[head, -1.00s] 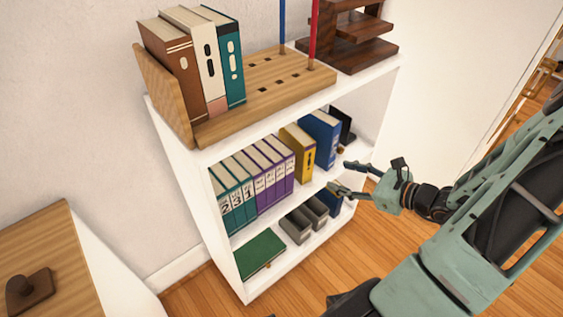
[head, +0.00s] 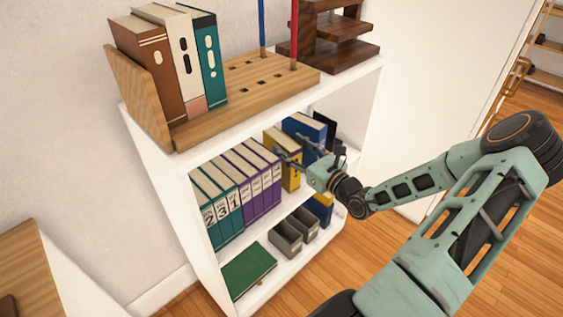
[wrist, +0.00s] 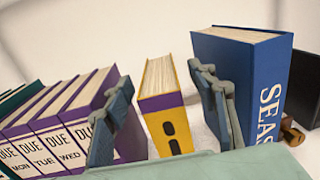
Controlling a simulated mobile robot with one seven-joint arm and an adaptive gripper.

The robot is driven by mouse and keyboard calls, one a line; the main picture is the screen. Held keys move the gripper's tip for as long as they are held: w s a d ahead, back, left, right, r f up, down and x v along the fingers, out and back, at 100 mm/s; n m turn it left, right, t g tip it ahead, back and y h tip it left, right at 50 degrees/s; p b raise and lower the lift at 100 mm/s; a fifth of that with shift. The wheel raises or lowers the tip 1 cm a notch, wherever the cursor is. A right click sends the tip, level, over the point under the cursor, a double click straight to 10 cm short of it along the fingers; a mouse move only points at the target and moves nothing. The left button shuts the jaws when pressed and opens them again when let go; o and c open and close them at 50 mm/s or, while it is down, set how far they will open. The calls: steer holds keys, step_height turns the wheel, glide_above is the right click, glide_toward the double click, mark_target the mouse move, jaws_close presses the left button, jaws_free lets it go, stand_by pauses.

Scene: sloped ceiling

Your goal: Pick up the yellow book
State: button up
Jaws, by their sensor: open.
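The yellow book (head: 289,172) stands upright on the middle shelf of the white bookcase, between the purple books and a blue book. It has a purple band and black marks on its spine, and it also shows in the wrist view (wrist: 166,118). My gripper (head: 292,148) is open at the front of the shelf. In the wrist view my gripper's fingers (wrist: 163,110) are spread, one on each side of the yellow book, with gaps visible between them and the book.
Purple books (head: 249,180) stand left of the yellow book, near the left finger. A large blue book (head: 305,130) stands right, close behind the right finger. The shelf above (head: 300,98) overhangs the books. Grey bins (head: 285,239) and a green book (head: 249,270) are on the lower shelf.

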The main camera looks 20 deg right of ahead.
mark_target(282, 138)
steer(key=x, duration=0.4)
steer(key=shift+w+a+b, duration=0.1)
steer(key=shift+w+b, duration=0.05)
steer(key=shift+b, duration=0.25)
steer(key=shift+c, duration=0.4)
jaws_close()
steer(key=shift+r, duration=0.1)
